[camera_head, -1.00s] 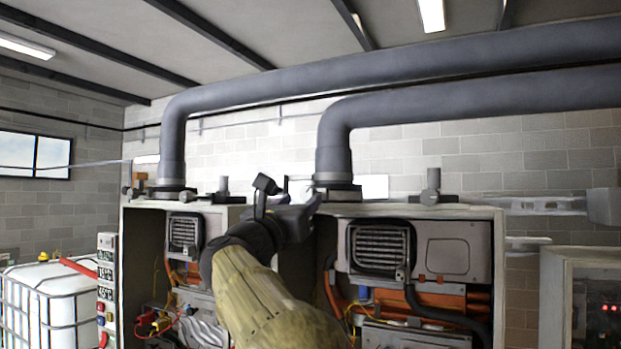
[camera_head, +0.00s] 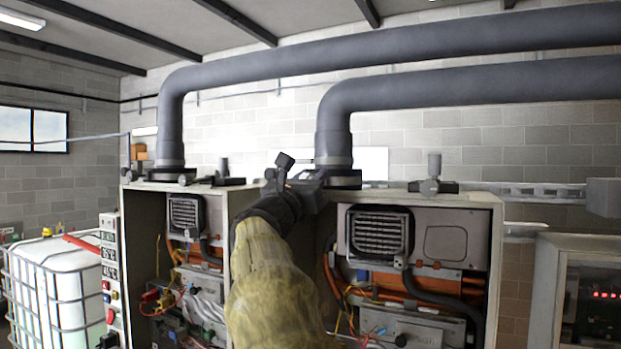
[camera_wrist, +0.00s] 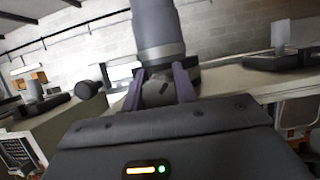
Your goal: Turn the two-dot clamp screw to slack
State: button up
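My gripper (camera_head: 318,184) is at the foot of the right-hand grey flue pipe, on top of the right heater cabinet. In the wrist view its two purple fingers (camera_wrist: 159,84) stand apart, one on each side of a round grey screw head (camera_wrist: 157,93) below the pipe's collar. I cannot tell whether the fingers touch it. No dot marks can be made out, so I cannot confirm that this is the two-dot clamp screw. In the head view my gripper and arm hide the screw.
The right flue pipe (camera_head: 333,130) rises close to my gripper; the left flue pipe (camera_head: 170,125) stands further left. Both open-fronted cabinets (camera_head: 480,197) have small fittings on top, one being a grey valve-like fitting (camera_head: 433,178). A caged white tank (camera_head: 55,275) stands at left.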

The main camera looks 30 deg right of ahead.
jog(key=shift+c, duration=1.1)
jog(key=shift+n, duration=0.4)
jog(key=shift+n+t+y+b, duration=0.75)
jog(key=shift+n+t+y, duration=0.05)
jog(key=shift+n, duration=1.2)
jog(key=o, duration=1)
jog(key=shift+a, duration=0.1)
jog(key=shift+c, duration=0.2)
jog(key=shift+f, duration=0.1)
